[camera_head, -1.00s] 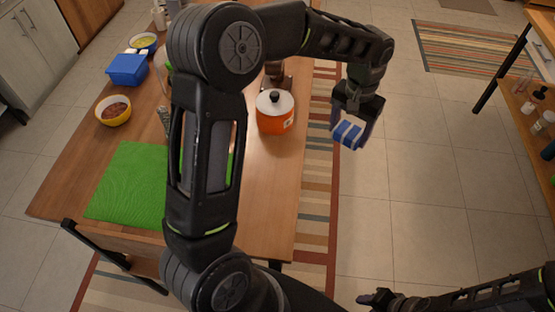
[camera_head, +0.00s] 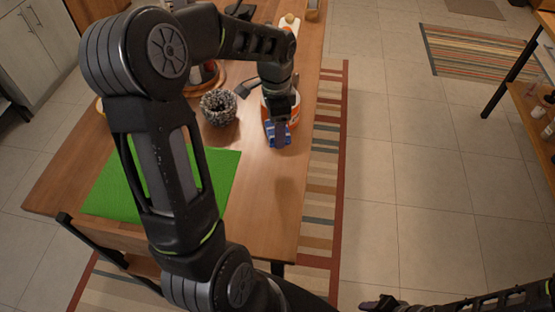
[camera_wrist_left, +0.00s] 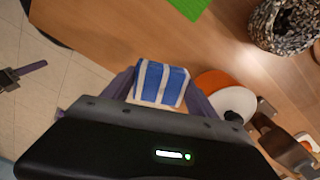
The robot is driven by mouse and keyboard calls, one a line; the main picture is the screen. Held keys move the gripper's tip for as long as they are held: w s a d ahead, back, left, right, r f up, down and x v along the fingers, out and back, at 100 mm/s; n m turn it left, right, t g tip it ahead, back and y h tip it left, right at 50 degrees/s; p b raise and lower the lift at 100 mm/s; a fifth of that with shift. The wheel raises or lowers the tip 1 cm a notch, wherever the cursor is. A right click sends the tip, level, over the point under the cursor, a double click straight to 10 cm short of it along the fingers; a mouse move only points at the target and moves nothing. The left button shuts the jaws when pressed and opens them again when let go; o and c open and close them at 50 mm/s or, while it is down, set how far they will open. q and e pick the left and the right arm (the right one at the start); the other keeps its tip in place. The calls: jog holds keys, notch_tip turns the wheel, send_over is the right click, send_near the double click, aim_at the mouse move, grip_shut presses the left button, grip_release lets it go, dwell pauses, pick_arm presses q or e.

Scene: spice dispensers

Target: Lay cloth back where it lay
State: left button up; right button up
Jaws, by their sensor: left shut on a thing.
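The cloth (camera_head: 279,137) is a small folded bundle, blue with white stripes. My left gripper (camera_head: 279,128) is shut on it and points down over the right part of the wooden table, just in front of the orange pot. In the left wrist view the cloth (camera_wrist_left: 158,83) sits between the two fingers (camera_wrist_left: 158,90), with table and floor behind it. I cannot tell whether it touches the table. My right gripper (camera_head: 378,301) is low at the bottom edge, away from the table, and its jaws are unclear.
The orange pot with a white lid (camera_wrist_left: 228,96) stands close beside the cloth. A speckled woven basket (camera_head: 218,107) is to the left. A green mat (camera_head: 218,170) lies on the table (camera_head: 262,195). The table's front right is clear.

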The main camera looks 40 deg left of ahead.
pick_arm(q)
send_over(276, 159)
jog(key=shift+f, duration=3.1)
jog(key=shift+f+p, duration=0.4)
jog(key=shift+f, duration=1.5)
jog(key=o, duration=1.5)
jog(key=shift+f, duration=0.15)
jog(key=shift+c, duration=0.2)
